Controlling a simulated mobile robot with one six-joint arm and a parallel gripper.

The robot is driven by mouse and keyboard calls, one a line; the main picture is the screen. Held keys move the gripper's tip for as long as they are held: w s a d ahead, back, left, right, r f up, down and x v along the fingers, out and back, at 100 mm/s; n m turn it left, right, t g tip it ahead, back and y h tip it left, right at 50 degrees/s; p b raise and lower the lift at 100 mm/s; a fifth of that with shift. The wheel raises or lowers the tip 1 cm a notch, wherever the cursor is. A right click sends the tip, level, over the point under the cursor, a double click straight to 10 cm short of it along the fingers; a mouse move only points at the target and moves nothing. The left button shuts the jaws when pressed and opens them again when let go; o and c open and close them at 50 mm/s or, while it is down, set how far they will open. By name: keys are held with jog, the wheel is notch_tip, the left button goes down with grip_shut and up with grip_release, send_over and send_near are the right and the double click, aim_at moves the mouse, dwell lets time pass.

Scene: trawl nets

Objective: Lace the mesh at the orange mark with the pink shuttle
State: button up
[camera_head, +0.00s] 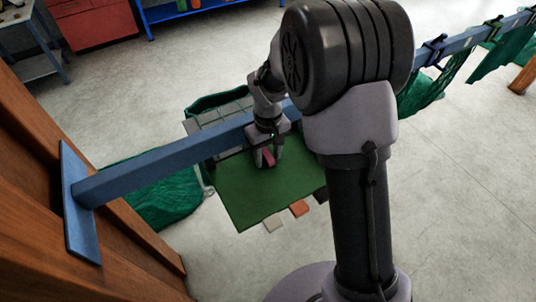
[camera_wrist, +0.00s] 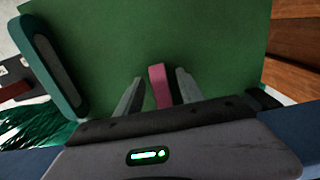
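The pink shuttle (camera_head: 268,158) stands at the green board (camera_head: 245,200) below the blue beam. My gripper (camera_head: 267,162) is over the board with its fingers on either side of the shuttle. In the wrist view the pink shuttle (camera_wrist: 160,86) lies between the two fingers (camera_wrist: 159,82), with a green gap on each side, so the gripper looks open around it. Dark green mesh (camera_head: 165,203) hangs under the beam left of the board. An orange tab (camera_head: 299,208) shows at the board's lower edge; I cannot tell whether it is the orange mark.
The blue beam (camera_head: 160,168) runs from a wooden post (camera_head: 60,185) and passes close by my gripper. A grey compartmented tray (camera_head: 220,115) is behind it. A beige tab (camera_head: 273,223) sits near the orange one. More nets (camera_head: 505,52) hang at right. Floor in front is clear.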

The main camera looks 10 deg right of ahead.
notch_tip(320, 180, up, 17)
jog(key=p, duration=0.3)
jog(key=shift+r+p, duration=0.2)
jog(key=shift+p, duration=0.15)
